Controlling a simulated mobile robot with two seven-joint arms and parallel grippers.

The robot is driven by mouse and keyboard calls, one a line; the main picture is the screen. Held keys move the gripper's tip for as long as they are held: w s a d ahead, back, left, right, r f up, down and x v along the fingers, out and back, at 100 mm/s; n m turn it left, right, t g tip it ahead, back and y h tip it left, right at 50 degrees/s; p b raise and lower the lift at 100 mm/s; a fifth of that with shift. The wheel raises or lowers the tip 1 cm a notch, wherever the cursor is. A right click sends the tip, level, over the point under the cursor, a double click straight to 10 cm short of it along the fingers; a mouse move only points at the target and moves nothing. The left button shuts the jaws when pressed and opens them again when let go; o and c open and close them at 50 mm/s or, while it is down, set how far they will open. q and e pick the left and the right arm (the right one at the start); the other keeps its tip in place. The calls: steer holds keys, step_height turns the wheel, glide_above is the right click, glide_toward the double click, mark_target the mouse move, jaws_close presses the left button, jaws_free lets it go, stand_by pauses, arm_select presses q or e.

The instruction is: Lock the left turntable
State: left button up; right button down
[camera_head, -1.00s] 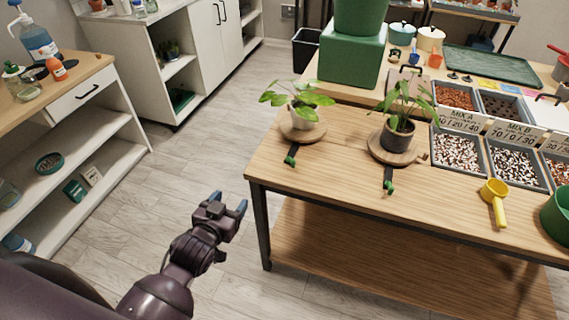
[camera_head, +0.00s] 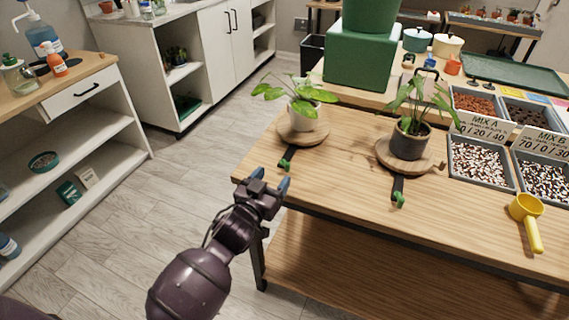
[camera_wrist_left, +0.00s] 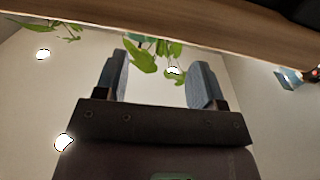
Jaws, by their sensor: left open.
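The left turntable (camera_head: 318,137) is a round wooden disc on the table, with a white-potted leafy plant (camera_head: 302,112) on it. A dark lever with a green tip (camera_head: 285,163) sticks out from its front edge. My left gripper (camera_head: 271,181) is open and empty at the table's front left edge, just in front of and below the green tip. In the left wrist view its two blue fingers (camera_wrist_left: 157,82) are apart, below the table edge (camera_wrist_left: 200,32), with leaves beyond. The right turntable (camera_head: 400,165) bears a dark-potted plant (camera_head: 409,138) and has a similar green-tipped lever (camera_head: 398,198). My right gripper is not in view.
Trays of mix (camera_head: 476,163) and a yellow scoop (camera_head: 527,220) lie on the table's right side. A green box (camera_head: 358,60) stands behind. The wooden tabletop (camera_head: 335,190) between the two levers is clear. A white shelf unit (camera_head: 75,140) stands at left.

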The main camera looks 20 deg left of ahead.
mark_target(284, 173)
arm_select(q)
steer(key=shift+w+d+b, duration=0.15)
steer(key=shift+w+b, duration=0.1)
steer(key=shift+w, duration=1.4)
steer(key=shift+w+d+b, duration=0.15)
steer(key=shift+w+b, duration=0.1)
steer(key=shift+w, duration=1.4)
